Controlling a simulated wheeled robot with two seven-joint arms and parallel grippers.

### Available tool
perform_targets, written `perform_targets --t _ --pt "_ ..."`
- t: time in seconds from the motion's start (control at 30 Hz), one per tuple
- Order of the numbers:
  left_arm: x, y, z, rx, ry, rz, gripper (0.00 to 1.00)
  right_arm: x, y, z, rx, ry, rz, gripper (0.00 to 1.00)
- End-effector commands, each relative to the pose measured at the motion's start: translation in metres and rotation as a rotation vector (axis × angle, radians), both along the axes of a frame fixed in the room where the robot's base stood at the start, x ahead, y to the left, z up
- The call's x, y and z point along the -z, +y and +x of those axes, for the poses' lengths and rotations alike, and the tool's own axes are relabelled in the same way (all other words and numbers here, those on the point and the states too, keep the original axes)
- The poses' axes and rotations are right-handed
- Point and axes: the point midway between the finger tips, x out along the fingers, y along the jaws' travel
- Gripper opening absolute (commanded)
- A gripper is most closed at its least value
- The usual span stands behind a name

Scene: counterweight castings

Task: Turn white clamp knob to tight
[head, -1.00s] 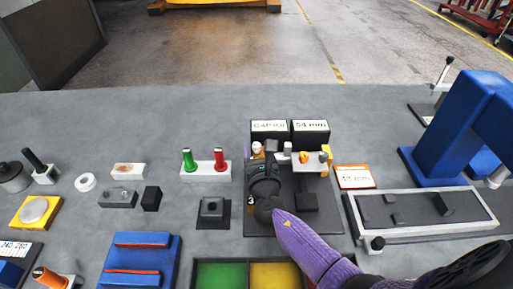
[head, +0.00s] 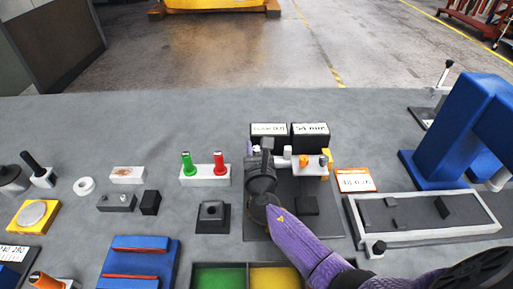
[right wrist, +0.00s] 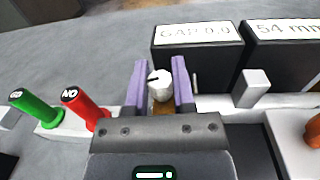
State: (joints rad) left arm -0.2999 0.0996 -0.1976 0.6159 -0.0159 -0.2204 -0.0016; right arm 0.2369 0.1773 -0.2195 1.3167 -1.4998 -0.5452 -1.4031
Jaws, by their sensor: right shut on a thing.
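The white clamp knob (right wrist: 157,84) stands between the two purple fingers of my right gripper (right wrist: 160,72) in the right wrist view. The fingers are shut on it, one on each side. A short dark mark shows on its upper left part. In the head view my right gripper (head: 258,147) reaches over the clamp fixture on its dark base plate (head: 330,222), and its dark body hides the knob. My left gripper is not in view.
Two black display boxes stand behind the knob: the gap display (right wrist: 197,45), reading "GAP 0.0", and the "54 mm" box (right wrist: 290,48). Green (head: 188,164) and red (head: 219,163) posts stand just left. A grey block (right wrist: 251,88) and an orange-knobbed part (head: 304,161) lie right.

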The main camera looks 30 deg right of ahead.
Motion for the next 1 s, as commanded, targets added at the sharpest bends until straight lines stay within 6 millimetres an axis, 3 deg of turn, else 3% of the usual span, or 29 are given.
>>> perform_targets --t 0.23,0.57,0.6,0.73,1.0 --pt "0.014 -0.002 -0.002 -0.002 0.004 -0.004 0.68 0.003 0.001 0.001 0.304 0.000 0.003 0.00" --pt "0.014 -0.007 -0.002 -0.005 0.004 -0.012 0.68 0.000 0.000 0.000 0.354 0.002 0.001 0.00" --pt "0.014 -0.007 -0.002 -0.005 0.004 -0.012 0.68 0.000 0.000 0.000 0.354 0.002 0.001 0.35" --pt "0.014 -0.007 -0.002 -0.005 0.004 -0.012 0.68 0.000 0.000 0.000 0.353 0.001 0.001 0.63" --pt "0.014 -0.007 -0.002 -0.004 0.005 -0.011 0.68 0.000 0.001 -0.001 0.352 0.001 0.001 0.65"
